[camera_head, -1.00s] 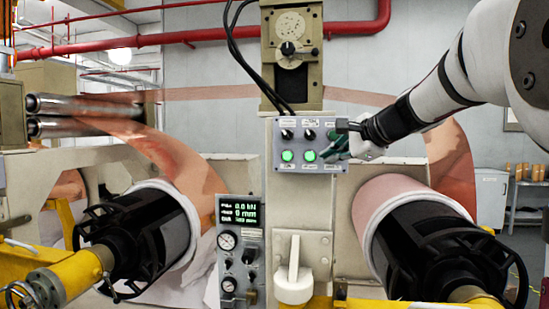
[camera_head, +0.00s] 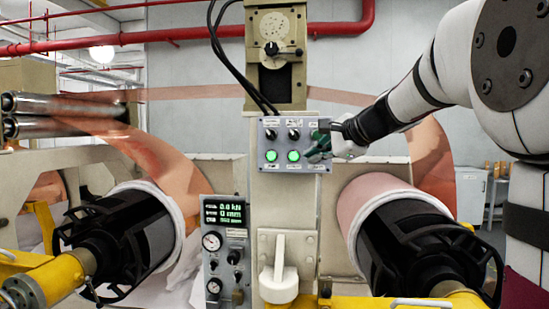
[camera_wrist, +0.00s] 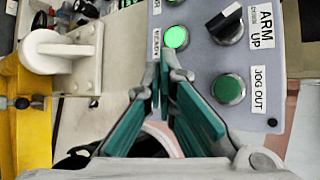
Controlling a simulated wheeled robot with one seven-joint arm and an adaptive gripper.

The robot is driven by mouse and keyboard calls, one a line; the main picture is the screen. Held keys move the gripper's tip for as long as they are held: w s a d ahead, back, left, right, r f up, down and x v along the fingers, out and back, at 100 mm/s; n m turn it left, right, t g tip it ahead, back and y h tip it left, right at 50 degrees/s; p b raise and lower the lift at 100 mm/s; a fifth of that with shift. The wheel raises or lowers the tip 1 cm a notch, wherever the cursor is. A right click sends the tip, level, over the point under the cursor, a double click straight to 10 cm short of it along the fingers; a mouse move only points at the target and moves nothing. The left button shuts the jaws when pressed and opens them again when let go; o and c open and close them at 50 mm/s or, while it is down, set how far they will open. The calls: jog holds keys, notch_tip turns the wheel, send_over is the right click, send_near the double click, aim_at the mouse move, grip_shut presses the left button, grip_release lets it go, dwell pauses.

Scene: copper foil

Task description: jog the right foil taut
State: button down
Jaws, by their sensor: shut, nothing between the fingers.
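The right foil (camera_head: 432,150) is a copper strip that rises from the right coil (camera_head: 366,193) and curves behind my arm. A flat copper span (camera_head: 210,94) runs behind the column to the left. The grey control panel (camera_head: 286,168) has two lit green buttons and knobs. In the wrist view, the JOG OUT button (camera_wrist: 229,89) is dark green, below the ARM UP knob (camera_wrist: 229,25). My gripper (camera_head: 318,146) is at the panel's right side. Its green fingers (camera_wrist: 163,88) are shut and empty, left of the JOG OUT button in the wrist view. Contact cannot be told.
A gauge box (camera_head: 226,250) with a green display stands below the panel. A white lever (camera_head: 279,272) sits on the column. Left coil (camera_head: 135,225), yellow arms (camera_head: 55,277) and steel rollers (camera_head: 60,116) fill the left. A red pipe (camera_head: 230,30) crosses above.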

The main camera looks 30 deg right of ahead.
jog(key=shift+w+d, duration=0.3)
jog(key=shift+w, duration=0.1)
dwell(1.8)
dwell(2.0)
jog(key=shift+s+a, duration=0.55)
jog(key=shift+s, duration=0.2)
jog(key=shift+s+a+p, duration=0.25)
jog(key=shift+s+a, duration=0.45)
jog(key=shift+s, duration=0.35)
jog(key=shift+s+a+p, duration=0.2)
jog(key=shift+s+a, duration=0.5)
jog(key=shift+s, duration=0.3)
